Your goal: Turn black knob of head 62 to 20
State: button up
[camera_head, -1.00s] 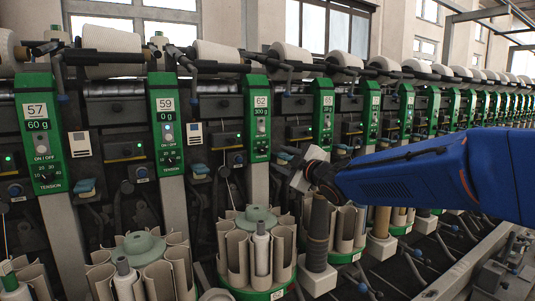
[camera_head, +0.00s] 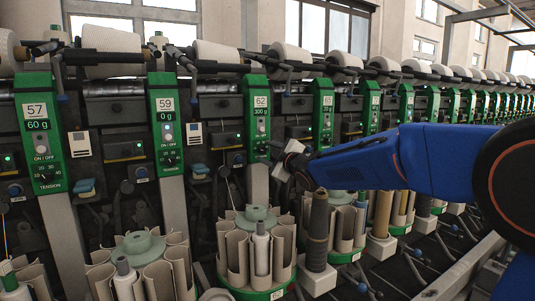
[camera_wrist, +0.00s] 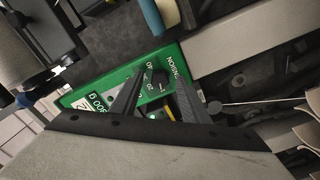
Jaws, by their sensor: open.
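The green panel of head 62 (camera_head: 257,112) stands near the middle of the head view and reads 300 g. Its black knob (camera_head: 262,149) is low on the panel, small there, and its pointer cannot be read. In the wrist view the panel (camera_wrist: 90,101) lies tilted, and the black knob (camera_wrist: 158,87) shows on it between the two dark fingers. My gripper (camera_wrist: 159,77) is open and empty. In the head view my gripper (camera_head: 281,160) is just right of the panel's lower end. Contact with the knob cannot be judged.
Panels of head 59 (camera_head: 167,125) and head 57 (camera_head: 41,135) stand to the left; more recede to the right. Below are bobbin holders with pale tubes (camera_head: 239,256) and a dark tapered post (camera_head: 318,232). White yarn cones (camera_head: 217,53) line the top.

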jog(key=c, duration=1.1)
jog(key=shift+o, duration=0.2)
jog(key=shift+m, duration=0.4)
jog(key=m, duration=0.3)
jog(key=shift+m, duration=0.4)
jog(key=m, duration=0.5)
jog(key=shift+f, duration=0.1)
jog(key=o, duration=1.1)
jog(key=shift+c, duration=0.2)
